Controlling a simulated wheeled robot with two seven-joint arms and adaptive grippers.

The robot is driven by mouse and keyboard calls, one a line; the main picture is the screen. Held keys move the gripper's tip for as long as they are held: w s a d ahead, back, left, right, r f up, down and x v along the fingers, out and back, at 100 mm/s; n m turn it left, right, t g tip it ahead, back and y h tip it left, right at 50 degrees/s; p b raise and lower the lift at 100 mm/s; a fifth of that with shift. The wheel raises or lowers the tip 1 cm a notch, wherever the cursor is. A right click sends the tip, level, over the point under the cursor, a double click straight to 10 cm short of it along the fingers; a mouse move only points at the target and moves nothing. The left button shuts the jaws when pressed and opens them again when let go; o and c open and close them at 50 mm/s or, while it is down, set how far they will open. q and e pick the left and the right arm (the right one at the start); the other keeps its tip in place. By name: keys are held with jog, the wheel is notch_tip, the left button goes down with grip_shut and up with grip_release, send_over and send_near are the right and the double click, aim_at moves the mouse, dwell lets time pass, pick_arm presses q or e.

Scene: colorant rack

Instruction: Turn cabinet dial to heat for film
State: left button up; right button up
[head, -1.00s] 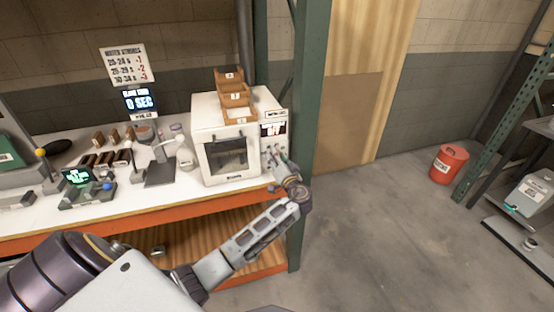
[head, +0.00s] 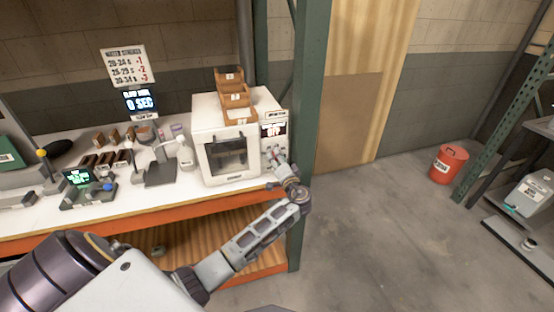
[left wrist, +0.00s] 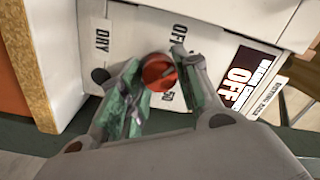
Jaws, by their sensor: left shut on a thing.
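The white cabinet (head: 215,108) stands on the bench, with a dark window in its front door. Its dial (left wrist: 159,72) is a red round knob on the front panel, seen between my fingers in the left wrist view. The labels OFF, DRY and 50 are printed around it; part of the panel is hidden by the fingers. My left gripper (head: 275,156) is at the panel right of the door, shut on the dial. My right gripper is not in view.
A green rack post (head: 308,130) stands close to the right of the cabinet and my left arm. Wooden trays (head: 237,98) sit on the cabinet. Bottles, blocks and small devices fill the bench to the left. A red can (head: 449,165) stands on open floor.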

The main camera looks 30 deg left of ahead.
pick_arm(q)
jog(key=m, duration=0.2)
jog(key=shift+m+p, duration=0.3)
jog(key=shift+p, duration=0.1)
jog(key=shift+m+p, duration=0.5)
jog(key=shift+m, duration=0.8)
jog(key=o, duration=1.1)
jog(key=shift+c, duration=0.2)
jog(key=v, duration=1.2)
